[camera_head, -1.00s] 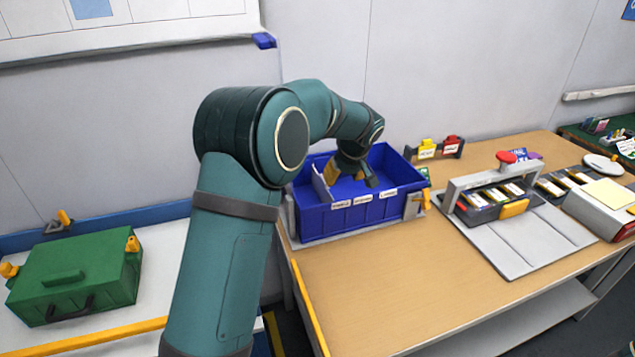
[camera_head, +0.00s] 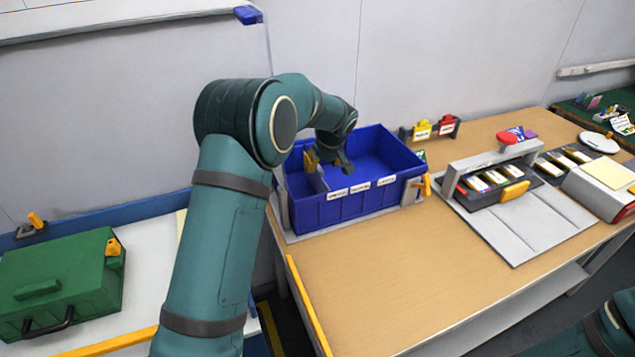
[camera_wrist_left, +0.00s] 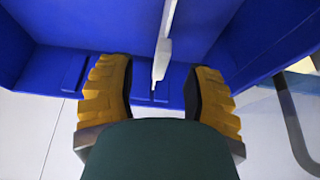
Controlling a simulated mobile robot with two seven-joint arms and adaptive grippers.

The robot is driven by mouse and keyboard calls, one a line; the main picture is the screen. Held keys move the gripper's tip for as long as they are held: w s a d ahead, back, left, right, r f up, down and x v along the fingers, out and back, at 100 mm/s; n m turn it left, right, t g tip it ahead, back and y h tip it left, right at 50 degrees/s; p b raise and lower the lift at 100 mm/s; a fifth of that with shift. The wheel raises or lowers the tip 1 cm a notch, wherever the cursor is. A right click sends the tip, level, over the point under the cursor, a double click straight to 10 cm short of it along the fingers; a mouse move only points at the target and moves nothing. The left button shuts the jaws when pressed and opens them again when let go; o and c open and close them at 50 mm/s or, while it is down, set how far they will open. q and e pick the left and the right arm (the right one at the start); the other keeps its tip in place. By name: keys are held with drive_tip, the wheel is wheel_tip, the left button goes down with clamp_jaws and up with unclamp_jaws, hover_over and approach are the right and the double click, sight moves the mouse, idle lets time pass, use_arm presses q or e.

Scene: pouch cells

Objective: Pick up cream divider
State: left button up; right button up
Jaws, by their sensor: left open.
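The cream divider (camera_wrist_left: 165,48) is a thin upright plate in the blue bin. In the head view the divider (camera_head: 315,177) stands near the bin's left end, partly hidden by my gripper. My left gripper (camera_head: 329,164) is over the bin. In the left wrist view its yellow-padded fingers (camera_wrist_left: 158,92) are open, one on each side of the divider's edge, with gaps on both sides. My right gripper is out of view.
The blue bin (camera_head: 345,212) has walls around the gripper and labels on its front. A grey fixture with a red knob (camera_head: 508,138) stands to the right. A green case (camera_head: 60,283) lies at left. The table front is clear.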

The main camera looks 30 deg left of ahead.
sight(319, 168)
use_arm(q)
drive_tip(key=shift+a+b+x, duration=0.2)
drive_tip(key=shift+b+x, duration=0.45)
drive_tip(key=shift+x, duration=2.75)
drive_tip(key=shift+r, duration=0.15)
clamp_jaws()
